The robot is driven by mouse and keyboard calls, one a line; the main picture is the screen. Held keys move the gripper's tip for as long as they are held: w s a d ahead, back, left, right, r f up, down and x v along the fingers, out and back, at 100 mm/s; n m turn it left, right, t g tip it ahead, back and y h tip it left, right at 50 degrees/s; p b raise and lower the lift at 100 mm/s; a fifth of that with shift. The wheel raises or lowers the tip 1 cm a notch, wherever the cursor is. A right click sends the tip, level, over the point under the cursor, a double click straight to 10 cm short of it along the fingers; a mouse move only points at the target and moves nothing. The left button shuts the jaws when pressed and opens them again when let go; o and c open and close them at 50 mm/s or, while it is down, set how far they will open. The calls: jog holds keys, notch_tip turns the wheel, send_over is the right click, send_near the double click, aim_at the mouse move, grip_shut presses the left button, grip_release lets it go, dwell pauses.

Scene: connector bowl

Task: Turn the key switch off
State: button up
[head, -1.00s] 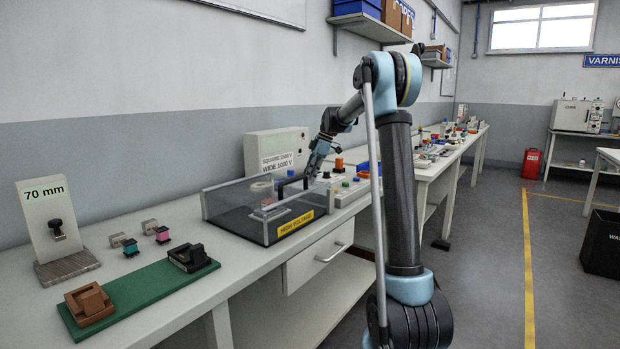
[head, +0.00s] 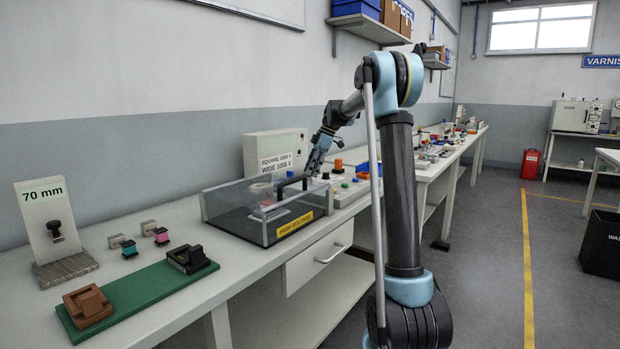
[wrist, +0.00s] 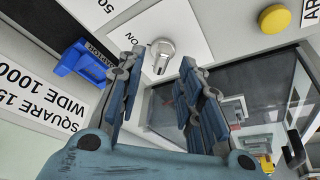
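The key switch (wrist: 161,55) shows in the wrist view as a silver metal piece on a white plate, with the printed word ON beside it. Its exact turn angle is hard to read. My gripper (wrist: 161,58) is open, with one finger on each side of the key switch in the picture. I cannot tell whether either finger touches it. In the head view my gripper (head: 313,166) points down over the far right of the clear box, near the control panel (head: 345,192). The key switch cannot be made out there.
The clear box (head: 235,205) with a HIGH VOLTAGE label and dark handle stands beside the panel. In the wrist view a blue part (wrist: 83,60) and a yellow button (wrist: 274,18) flank the switch. A grey tester (head: 272,150) stands behind. A green board (head: 140,290) lies nearer.

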jog(key=v, duration=0.9)
jog(key=s+d+f+m+t+h, duration=0.1)
jog(key=s+d+f+m, duration=0.15)
jog(key=s, duration=0.65)
jog(key=s+d+f+m, duration=0.2)
jog(key=s+d+m, duration=0.2)
jog(key=s, duration=0.5)
jog(key=s+d+f+m+t+h, duration=0.1)
jog(key=s+d+f+m, duration=0.2)
jog(key=s, duration=0.7)
jog(key=s+d+f+m+h, duration=0.1)
jog(key=s+d+f+m, duration=0.2)
jog(key=s+f, duration=0.7)
jog(key=s+d+f+m+t+h, duration=0.1)
jog(key=s+d+f+m, duration=0.2)
jog(key=s+f+m, duration=0.4)
jog(key=s+f, duration=0.4)
jog(key=s, duration=0.2)
